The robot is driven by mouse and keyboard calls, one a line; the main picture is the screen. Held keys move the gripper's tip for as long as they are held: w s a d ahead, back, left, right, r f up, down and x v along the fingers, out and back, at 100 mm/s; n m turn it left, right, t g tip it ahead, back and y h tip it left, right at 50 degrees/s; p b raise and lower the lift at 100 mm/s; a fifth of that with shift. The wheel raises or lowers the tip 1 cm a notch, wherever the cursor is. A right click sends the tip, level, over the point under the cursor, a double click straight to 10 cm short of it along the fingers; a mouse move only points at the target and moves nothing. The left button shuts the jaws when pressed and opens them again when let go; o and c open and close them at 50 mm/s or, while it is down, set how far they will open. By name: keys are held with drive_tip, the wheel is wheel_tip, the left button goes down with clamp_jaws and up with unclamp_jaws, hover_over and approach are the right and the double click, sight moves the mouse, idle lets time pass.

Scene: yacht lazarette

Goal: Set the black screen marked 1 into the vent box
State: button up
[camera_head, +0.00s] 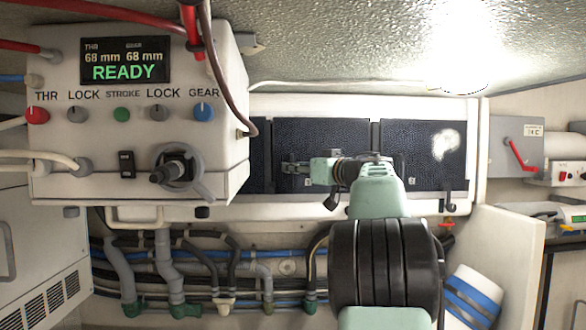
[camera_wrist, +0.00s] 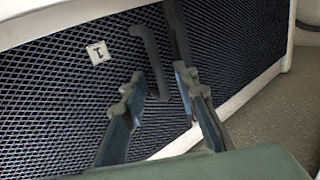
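In the wrist view a black mesh screen (camera_wrist: 60,95) bears a small white tag marked 1 (camera_wrist: 97,52) and a dark upright handle (camera_wrist: 150,55). My gripper (camera_wrist: 160,85) is open, its two fingertips apart, one on each side of the handle's lower part. I cannot tell whether they touch it. In the head view my gripper (camera_head: 292,168) points left before the middle dark panel of the white-framed vent box (camera_head: 300,103). The mark 1 cannot be made out there, and my arm hides part of the panels.
Another dark mesh panel (camera_head: 423,140) is at the right of the box. A control box (camera_head: 215,110) reading READY juts out at the left, with hoses hanging before it. Pipes (camera_head: 215,270) run below. A white-and-blue cylinder (camera_head: 473,297) is at lower right.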

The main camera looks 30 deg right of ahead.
drive_tip(key=s+d, duration=0.1)
drive_tip(key=s, duration=0.9)
drive_tip(key=shift+s+r, duration=0.15)
drive_tip(key=shift+s, duration=0.05)
drive_tip(key=shift+d, duration=0.1)
